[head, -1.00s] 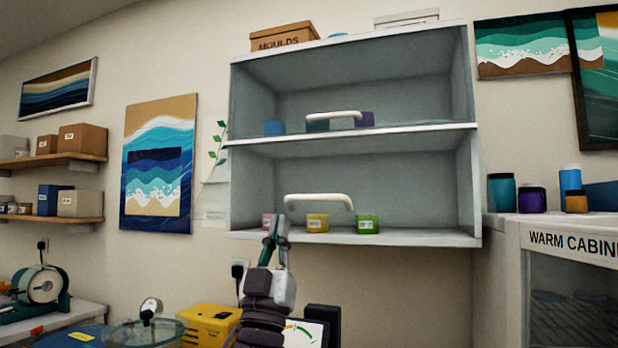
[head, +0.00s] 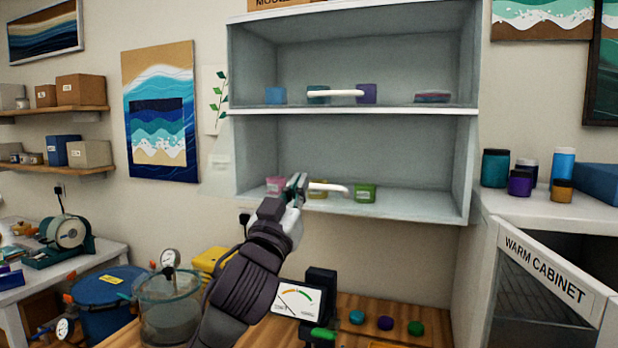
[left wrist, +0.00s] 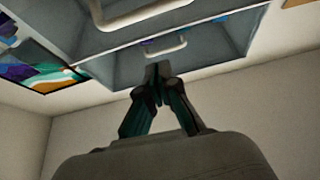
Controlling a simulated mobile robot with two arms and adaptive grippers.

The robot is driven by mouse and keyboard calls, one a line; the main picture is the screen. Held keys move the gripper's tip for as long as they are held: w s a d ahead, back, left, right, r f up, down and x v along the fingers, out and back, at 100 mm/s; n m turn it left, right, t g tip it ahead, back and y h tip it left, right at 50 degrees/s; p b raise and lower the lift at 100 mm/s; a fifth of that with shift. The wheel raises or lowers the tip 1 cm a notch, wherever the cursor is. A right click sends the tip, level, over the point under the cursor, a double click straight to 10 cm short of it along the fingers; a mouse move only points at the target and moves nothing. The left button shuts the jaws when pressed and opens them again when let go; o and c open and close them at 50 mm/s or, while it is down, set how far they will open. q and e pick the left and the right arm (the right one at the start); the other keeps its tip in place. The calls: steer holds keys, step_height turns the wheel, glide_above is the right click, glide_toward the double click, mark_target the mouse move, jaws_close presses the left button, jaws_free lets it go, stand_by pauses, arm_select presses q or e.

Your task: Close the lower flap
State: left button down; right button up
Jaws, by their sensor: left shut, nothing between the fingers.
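A pale grey wall cabinet (head: 347,113) has two open compartments. A white bar handle (head: 330,188) shows in front of the lower compartment, and another handle (head: 335,93) shows in front of the upper one. The lower flap's panel itself is hard to make out; only its handle stands out. My left gripper (head: 298,182) is shut and empty, and overlaps the left end of the lower handle; contact cannot be told. In the left wrist view its closed fingertips (left wrist: 158,72) point up, just below a white handle (left wrist: 165,47). My right gripper is not in view.
Pink (head: 275,186) and green (head: 365,193) jars stand on the lower shelf. Below are a wooden bench (head: 390,318), a dial gauge (head: 299,300) and a clear pot (head: 170,310). At right stands the warm cabinet (head: 545,268) with several jars on top.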

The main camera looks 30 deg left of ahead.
mark_target(309, 188)
arm_select(q)
steer(key=w, duration=0.1)
steer(key=w+a+f+p, duration=0.1)
steer(key=w, duration=0.3)
steer(key=shift+w+a+f, duration=0.25)
